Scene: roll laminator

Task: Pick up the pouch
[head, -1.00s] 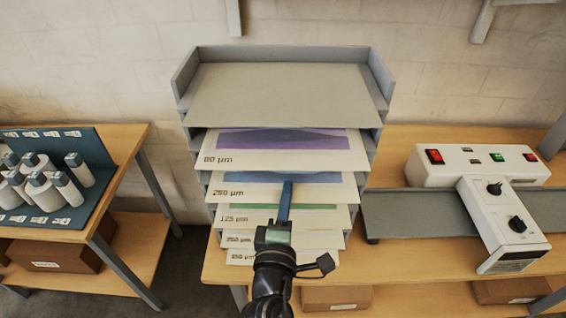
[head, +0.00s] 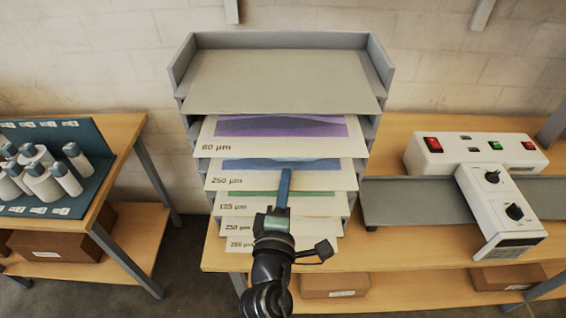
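Several pouches stick out of a grey tiered rack, each with a printed thickness.
A white laminator (head: 500,200) with switches and knobs sits on a grey tray (head: 410,203) at right. White bottles (head: 42,183) stand on a teal stand at left. A floor gap separates the two tables.

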